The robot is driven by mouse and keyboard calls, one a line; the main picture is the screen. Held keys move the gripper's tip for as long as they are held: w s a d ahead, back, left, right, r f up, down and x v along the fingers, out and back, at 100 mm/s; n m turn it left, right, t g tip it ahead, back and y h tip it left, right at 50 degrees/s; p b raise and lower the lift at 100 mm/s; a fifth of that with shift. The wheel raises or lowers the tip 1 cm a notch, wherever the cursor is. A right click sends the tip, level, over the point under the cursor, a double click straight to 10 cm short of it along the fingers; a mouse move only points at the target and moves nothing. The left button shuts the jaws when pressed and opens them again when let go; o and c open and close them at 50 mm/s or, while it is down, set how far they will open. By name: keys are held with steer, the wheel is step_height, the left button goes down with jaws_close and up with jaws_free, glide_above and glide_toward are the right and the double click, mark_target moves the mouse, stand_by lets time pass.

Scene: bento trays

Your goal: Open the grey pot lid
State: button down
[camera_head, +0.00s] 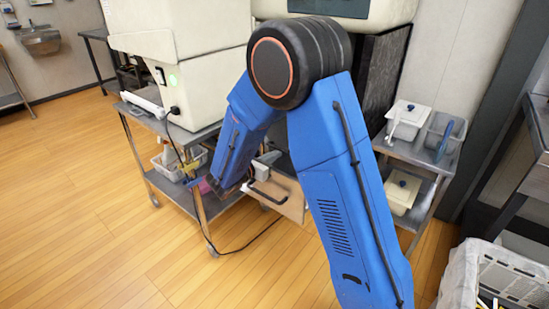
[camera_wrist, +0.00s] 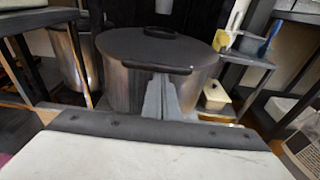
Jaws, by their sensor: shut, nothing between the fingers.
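The large metal pot (camera_wrist: 125,92) stands in the middle of the wrist view. Its dark grey lid (camera_wrist: 135,46) lies flat on top and covers the mouth. A dark handle (camera_wrist: 172,32) is on top of the lid, and a dark side handle (camera_wrist: 155,68) faces me. My gripper (camera_wrist: 165,80) is shut and empty, with its grey fingertips in front of the pot's near wall, just below the side handle. I cannot tell whether they touch it. In the head view I cannot make out the pot; my blue arm covers much of the middle.
Another metal pot (camera_wrist: 70,55) stands at left in the wrist view. At right in the head view, a metal cart (camera_head: 415,158) holds a white lidded container (camera_head: 408,118) and a grey bin (camera_head: 437,140). A white crate (camera_head: 462,275) is near the lower right. Open floor (camera_head: 80,200) lies left.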

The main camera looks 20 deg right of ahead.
steer(key=r+y, duration=0.1)
steer(key=r, duration=0.3)
steer(key=d+r+g+y, duration=0.1)
steer(key=r, duration=0.2)
steer(key=w+r+g, duration=0.1)
steer(key=r, duration=0.3)
steer(key=shift+d+r+y, duration=0.2)
steer(key=shift+r+y, duration=0.15)
steer(key=shift+y, duration=0.05)
steer(key=w+d+r+g+y, duration=0.2)
steer(key=w+d+r+y, duration=0.1)
steer(key=w+d+r, duration=0.4)
steer(key=w+d+r+g+y, duration=0.2)
steer(key=w+d+r, duration=0.5)
steer(key=d+r, duration=0.5)
steer(key=shift+w+d+r+g+y, duration=0.2)
steer(key=shift+d+r+g+y, duration=0.3)
steer(key=shift+r, duration=2.55)
steer(key=shift+a, duration=0.1)
